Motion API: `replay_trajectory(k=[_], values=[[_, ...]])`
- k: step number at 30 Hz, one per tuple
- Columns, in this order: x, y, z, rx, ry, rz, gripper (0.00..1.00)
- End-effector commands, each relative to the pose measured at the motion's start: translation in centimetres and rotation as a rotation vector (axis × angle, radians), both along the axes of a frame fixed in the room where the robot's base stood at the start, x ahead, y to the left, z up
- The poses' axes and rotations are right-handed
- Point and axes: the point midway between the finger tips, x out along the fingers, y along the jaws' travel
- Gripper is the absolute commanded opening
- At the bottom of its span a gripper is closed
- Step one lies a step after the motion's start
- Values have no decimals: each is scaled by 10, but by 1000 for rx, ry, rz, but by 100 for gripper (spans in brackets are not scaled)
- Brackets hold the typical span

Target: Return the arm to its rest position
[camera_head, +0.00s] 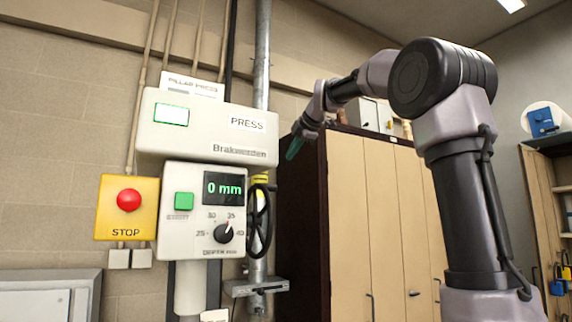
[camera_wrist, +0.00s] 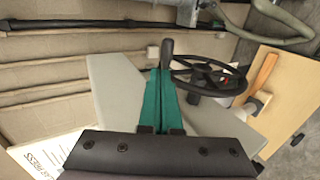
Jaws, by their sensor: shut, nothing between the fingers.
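My gripper (camera_head: 293,148) shows in the head view at the end of my raised arm, to the right of the press's upper box. Its green fingers point down and to the left, apart from the panel. In the wrist view my gripper (camera_wrist: 165,75) has its two green fingers together with nothing between them. The pillar press (camera_head: 208,130) stands against the wall with its control panel (camera_head: 182,238) below the upper box. The panel has a green button, a display reading 0 mm and a black depth knob (camera_head: 223,233).
A yellow box with a red stop button (camera_head: 129,200) is left of the panel. A black handwheel (camera_head: 259,220) stands right of the panel and also shows in the wrist view (camera_wrist: 208,76). A tall wooden cabinet (camera_head: 375,215) is behind my arm. Open air lies between press and arm.

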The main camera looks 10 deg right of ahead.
Motion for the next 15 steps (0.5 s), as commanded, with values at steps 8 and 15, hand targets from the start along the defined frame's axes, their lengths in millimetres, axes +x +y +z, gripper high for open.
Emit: replay_trajectory(k=[8, 15], values=[[-7, -3, 6, -1, -1, 0, 0], [-7, -3, 5, 0, -1, -1, 0]])
